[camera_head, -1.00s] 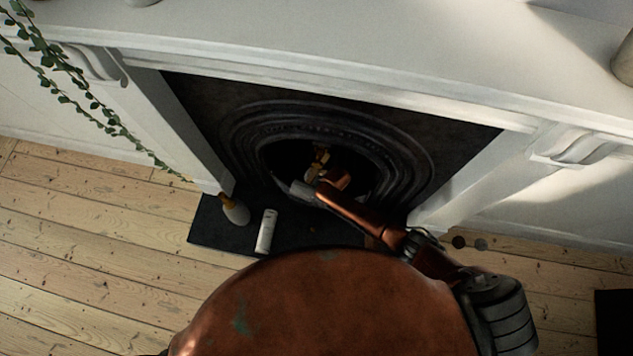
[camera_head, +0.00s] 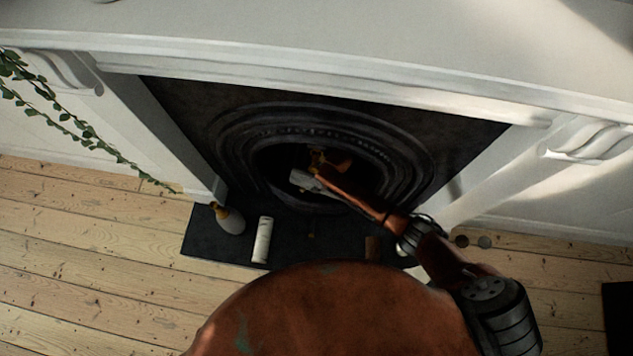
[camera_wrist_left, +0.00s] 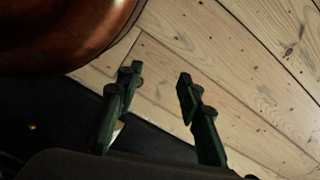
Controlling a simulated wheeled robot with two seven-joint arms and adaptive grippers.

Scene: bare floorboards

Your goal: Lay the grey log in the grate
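My right arm reaches from the right into the dark fireplace opening, where the grate is in shadow. My right gripper (camera_head: 320,160) is in that opening. Its fingers are too dark and small to make out. A light grey piece (camera_head: 305,181) shows at the arm's far end; I cannot tell whether it is the grey log or part of my arm. A pale grey-white cylinder (camera_head: 263,240) is on the dark hearth. My left gripper (camera_wrist_left: 155,95) is open and empty over the floorboards and hearth edge; the head view does not show it.
A pale bottle-like thing with an orange top (camera_head: 230,218) is at the hearth's left end. A small brown block (camera_head: 372,248) is on the hearth (camera_head: 205,240) near my right arm. The white mantel (camera_head: 330,75) overhangs the opening. Ivy (camera_head: 85,130) hangs at left.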

